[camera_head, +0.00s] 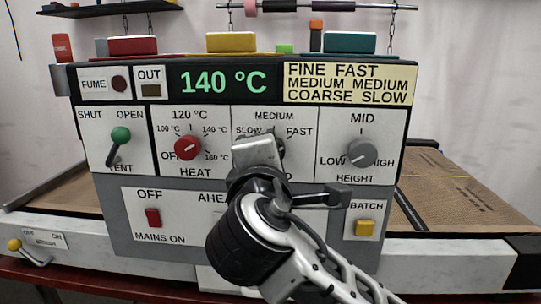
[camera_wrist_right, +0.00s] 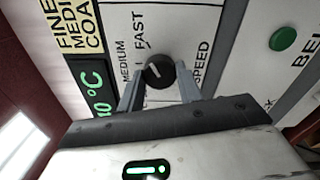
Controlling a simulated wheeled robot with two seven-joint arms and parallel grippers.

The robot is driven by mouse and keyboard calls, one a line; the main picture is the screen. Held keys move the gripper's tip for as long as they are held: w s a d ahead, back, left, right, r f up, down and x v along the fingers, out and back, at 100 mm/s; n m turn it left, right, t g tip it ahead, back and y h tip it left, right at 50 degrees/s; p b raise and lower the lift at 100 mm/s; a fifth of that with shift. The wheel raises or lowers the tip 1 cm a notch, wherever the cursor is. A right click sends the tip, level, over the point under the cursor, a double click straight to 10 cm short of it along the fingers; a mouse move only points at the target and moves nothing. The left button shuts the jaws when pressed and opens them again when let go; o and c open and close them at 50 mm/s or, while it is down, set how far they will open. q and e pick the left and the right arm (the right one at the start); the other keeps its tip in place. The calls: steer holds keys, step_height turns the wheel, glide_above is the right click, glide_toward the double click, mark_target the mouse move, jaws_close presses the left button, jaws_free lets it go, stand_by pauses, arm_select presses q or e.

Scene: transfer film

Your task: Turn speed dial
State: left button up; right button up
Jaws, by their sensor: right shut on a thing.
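The speed dial is a dark round knob with a pale pointer mark. It shows in the right wrist view (camera_wrist_right: 160,72), on a white panel marked MEDIUM, FAST and SPEED. My right gripper (camera_wrist_right: 159,86) is shut on this dial, one finger on each side of it. I cannot tell for sure which mark the pointer is at. In the head view my right gripper (camera_head: 262,160) covers most of the dial and part of its label; SLOW, MEDIUM and FAST stay readable. My left gripper is not in view.
The red heat dial (camera_head: 187,148) is close left of my right gripper, and the grey height dial (camera_head: 362,152) is to its right. The display (camera_head: 226,82) reads 140 °C.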

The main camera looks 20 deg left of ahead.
steer(key=o, duration=1)
steer(key=b+v, duration=0.1)
steer(key=v, duration=1.5)
steer(key=shift+b, duration=0.3)
steer(key=shift+a+f, duration=0.1)
